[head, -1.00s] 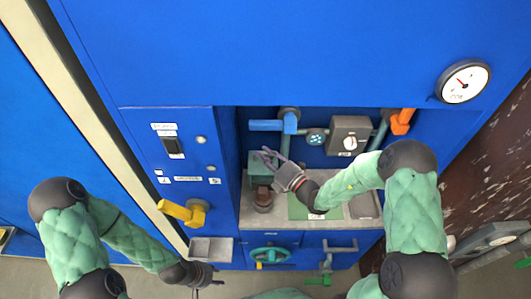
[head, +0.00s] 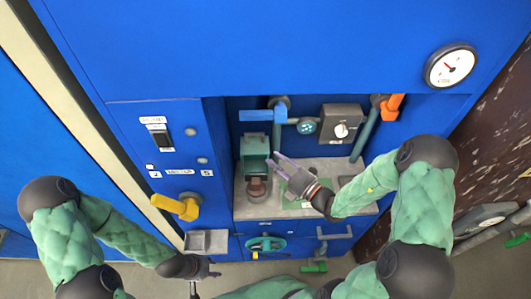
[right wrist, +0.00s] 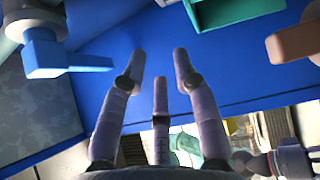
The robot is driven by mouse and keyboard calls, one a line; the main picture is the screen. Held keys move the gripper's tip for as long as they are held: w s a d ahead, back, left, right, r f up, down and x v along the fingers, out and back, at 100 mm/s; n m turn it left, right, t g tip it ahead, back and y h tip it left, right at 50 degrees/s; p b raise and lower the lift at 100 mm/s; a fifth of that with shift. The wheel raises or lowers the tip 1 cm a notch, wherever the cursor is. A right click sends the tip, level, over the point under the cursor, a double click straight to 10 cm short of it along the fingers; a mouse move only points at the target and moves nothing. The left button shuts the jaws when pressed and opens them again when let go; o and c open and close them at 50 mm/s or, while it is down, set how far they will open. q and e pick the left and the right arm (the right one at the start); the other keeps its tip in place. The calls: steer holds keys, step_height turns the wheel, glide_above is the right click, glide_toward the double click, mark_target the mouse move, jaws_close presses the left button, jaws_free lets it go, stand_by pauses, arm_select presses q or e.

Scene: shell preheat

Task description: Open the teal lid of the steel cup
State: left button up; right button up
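The steel cup (head: 257,188) looks brownish and stands on the grey counter inside the blue recess. Its teal lid (head: 255,148) stands raised behind the cup, and the cup's top shows uncovered. In the right wrist view part of the teal lid (right wrist: 235,10) shows at the top edge, with a brown piece, probably the cup (right wrist: 295,42), at right. My right gripper (head: 278,162) is open and empty, just right of the lid and cup; its fingers (right wrist: 157,70) are spread apart with nothing between. My left gripper (head: 212,274) hangs low at the left, away from the cup; its fingers are too small to read.
A blue lever (head: 257,115) is above the lid. A grey box with a white knob (head: 341,124) and an orange handle (head: 391,106) are to the right. A yellow handle (head: 176,206) sticks out at left. A teal handwheel (head: 265,244) is below the counter (head: 345,165).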

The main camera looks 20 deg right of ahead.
steer(key=shift+v, duration=1.75)
